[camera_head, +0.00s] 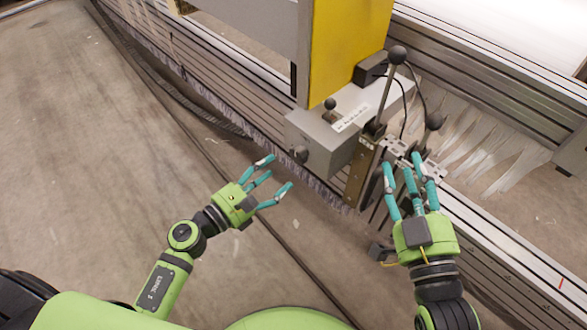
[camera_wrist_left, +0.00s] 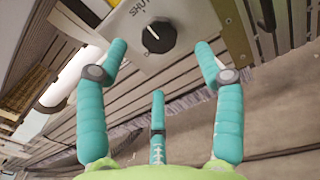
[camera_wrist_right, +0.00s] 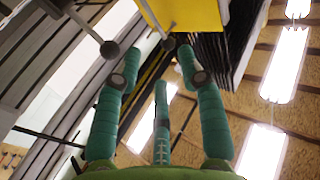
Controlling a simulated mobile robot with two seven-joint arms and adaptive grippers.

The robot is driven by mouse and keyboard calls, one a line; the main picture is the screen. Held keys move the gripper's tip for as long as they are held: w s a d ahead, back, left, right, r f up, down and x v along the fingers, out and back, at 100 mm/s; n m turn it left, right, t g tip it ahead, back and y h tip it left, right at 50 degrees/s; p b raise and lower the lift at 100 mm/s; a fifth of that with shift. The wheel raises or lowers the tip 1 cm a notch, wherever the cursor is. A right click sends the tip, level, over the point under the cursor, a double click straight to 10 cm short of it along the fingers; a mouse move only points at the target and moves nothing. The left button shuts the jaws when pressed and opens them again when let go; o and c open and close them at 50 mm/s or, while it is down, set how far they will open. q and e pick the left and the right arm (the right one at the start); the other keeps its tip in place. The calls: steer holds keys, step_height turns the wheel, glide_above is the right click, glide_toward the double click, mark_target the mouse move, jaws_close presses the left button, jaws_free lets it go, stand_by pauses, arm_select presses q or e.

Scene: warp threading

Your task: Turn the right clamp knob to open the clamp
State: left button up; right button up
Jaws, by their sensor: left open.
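A grey box (camera_head: 318,146) below the yellow column carries a round dark dial knob (camera_head: 301,153) on its near face. The left wrist view shows this dial (camera_wrist_left: 159,37) with a white mark. My left gripper (camera_head: 274,173) is open and empty, short of the dial. A tall lever with a black ball knob (camera_head: 397,54) stands right of the box, and another ball knob (camera_head: 434,120) sits lower right. My right gripper (camera_head: 404,168) is beside the metal clamp parts below these levers. Its fingers are partly closed; a dark round end (camera_wrist_right: 168,43) shows between its tips, contact unclear. I cannot tell which knob is the right clamp knob.
A small ball-topped lever (camera_head: 330,104) stands on the grey box. The yellow column (camera_head: 345,45) rises behind it. Slotted metal rails (camera_head: 490,235) run diagonally, with pale threads (camera_head: 485,140) beyond. The floor at left (camera_head: 90,160) is clear.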

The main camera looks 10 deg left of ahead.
mark_target(296, 157)
arm_select(q)
steer(key=x, duration=0.7)
steer(key=shift+r, duration=0.15)
steer(key=c, duration=1.1)
